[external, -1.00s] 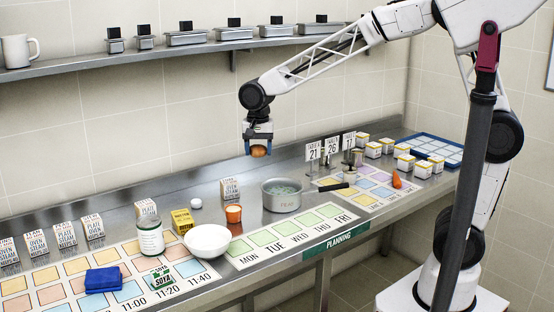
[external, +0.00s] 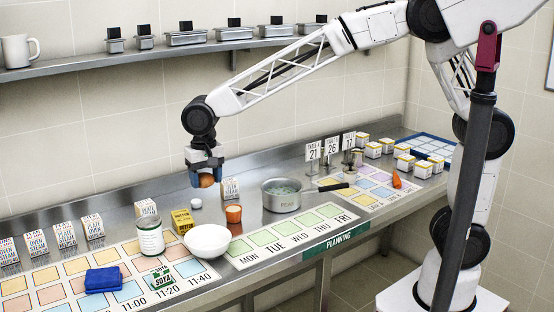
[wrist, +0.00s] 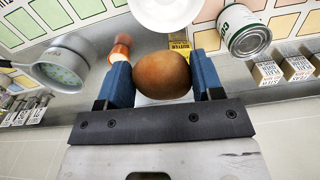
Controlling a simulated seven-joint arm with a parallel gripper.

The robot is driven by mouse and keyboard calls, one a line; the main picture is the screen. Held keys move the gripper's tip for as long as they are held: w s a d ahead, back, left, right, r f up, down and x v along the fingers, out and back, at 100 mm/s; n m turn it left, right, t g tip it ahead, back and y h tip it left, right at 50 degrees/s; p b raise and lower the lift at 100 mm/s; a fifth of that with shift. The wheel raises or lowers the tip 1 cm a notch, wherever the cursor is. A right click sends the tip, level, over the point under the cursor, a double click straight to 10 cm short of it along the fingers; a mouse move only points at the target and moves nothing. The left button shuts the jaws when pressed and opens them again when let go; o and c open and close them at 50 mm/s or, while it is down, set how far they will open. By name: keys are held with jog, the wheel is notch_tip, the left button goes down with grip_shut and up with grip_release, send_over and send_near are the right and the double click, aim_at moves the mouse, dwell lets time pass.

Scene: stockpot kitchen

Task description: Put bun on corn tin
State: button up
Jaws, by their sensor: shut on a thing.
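My gripper (external: 206,178) is shut on the brown bun (external: 207,181) and holds it above the back of the counter. In the wrist view the bun (wrist: 163,75) sits between the two blue fingers. The corn tin (external: 150,236) is a white can with a green label, upright on the planning sheet, to the left of and nearer the camera than my gripper. It also shows in the wrist view (wrist: 246,33), at the upper right, apart from the bun. Its top is clear.
A yellow butter box (external: 182,222) and a white bowl (external: 208,241) stand right of the tin. An orange cup (external: 233,213), a grey pot (external: 282,196) and several white cartons (external: 65,235) stand around. A blue cloth (external: 103,280) lies in front. A shelf (external: 150,58) runs above.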

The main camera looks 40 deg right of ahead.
jog(key=a, duration=0.1)
jog(key=s+a, duration=0.1)
jog(key=shift+s+a+f+n, duration=0.1)
jog(key=shift+s+a+n, duration=0.2)
jog(key=shift+a+n, duration=0.1)
jog(key=shift+f, duration=2.5)
jog(key=shift+a, duration=0.1)
send_over(149, 221)
jog(key=shift+s+f, duration=0.1)
jog(key=shift+f, duration=0.65)
jog(key=shift+f, duration=1.75)
